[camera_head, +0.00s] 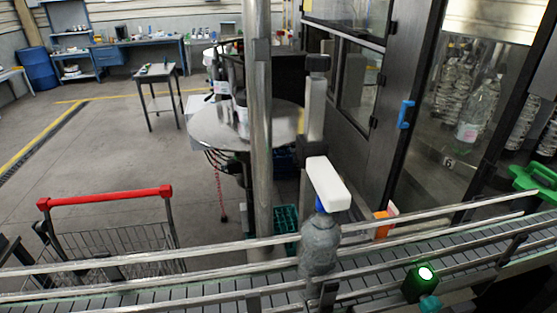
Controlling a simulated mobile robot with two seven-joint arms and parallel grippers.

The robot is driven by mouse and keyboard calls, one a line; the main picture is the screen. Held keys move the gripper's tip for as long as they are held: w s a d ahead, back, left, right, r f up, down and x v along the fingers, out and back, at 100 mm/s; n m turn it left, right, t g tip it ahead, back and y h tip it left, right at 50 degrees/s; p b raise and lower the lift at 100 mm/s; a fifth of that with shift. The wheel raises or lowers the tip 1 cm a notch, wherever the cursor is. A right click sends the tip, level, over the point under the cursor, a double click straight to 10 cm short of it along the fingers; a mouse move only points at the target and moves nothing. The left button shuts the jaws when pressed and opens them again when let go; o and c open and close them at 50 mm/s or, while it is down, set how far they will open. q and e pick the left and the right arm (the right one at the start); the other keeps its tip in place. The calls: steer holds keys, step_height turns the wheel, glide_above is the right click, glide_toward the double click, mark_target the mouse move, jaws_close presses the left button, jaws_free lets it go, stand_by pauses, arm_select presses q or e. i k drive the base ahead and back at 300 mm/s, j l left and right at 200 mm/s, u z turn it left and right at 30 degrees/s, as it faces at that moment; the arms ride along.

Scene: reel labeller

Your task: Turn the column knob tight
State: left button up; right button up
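A tall grey metal column (258,130) stands upright in the middle of the view, behind the near conveyor rail. A shorter post (314,105) stands just to its right, with a dark knob-like cap (318,63) on top. I cannot tell for certain whether this cap is the column knob. A white block (328,183) sits in front of the post's lower part, above a clear bottle (320,243) with some blue at its neck. Neither of my grippers can be made out, and nothing is seen touching the column or the cap.
The railed conveyor (380,262) crosses the foreground. A green-black box with a bright light (420,283) sits at its front. A round table (215,127) stands behind the column. A glazed machine cabinet (400,100) fills the right. A red-handled cart (105,197) is at left.

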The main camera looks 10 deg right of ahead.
mark_target(318, 64)
steer(key=i+j+u, duration=0.25)
steer(key=j, duration=0.25)
steer(key=i+j+u, duration=0.15)
steer(key=j+u, duration=0.15)
steer(key=j, duration=0.2)
steer(key=i+j+u, duration=0.25)
steer(key=j, duration=0.2)
steer(key=i+j+u, duration=0.3)
steer(key=i+l+u, duration=0.25)
steer(key=i+u, duration=0.15)
steer(key=i+l+u, duration=1.1)
steer(key=l, duration=0.45)
steer(key=k+l+u, duration=0.2)
steer(key=l+u, duration=0.2)
steer(key=l, duration=0.2)
steer(key=k+l+u, duration=0.35)
steer(key=l, duration=0.2)
steer(key=k+l+u, duration=0.25)
steer(key=l+u, duration=0.15)
steer(key=k+l+u, duration=0.4)
steer(key=k+j+u, duration=0.2)
steer(key=j+u, duration=0.25)
steer(key=j, duration=0.35)
steer(key=j+u, duration=0.45)
steer(key=j, duration=0.4)
steer(key=j+u, duration=0.45)
steer(key=j, duration=0.4)
steer(key=i, duration=0.05)
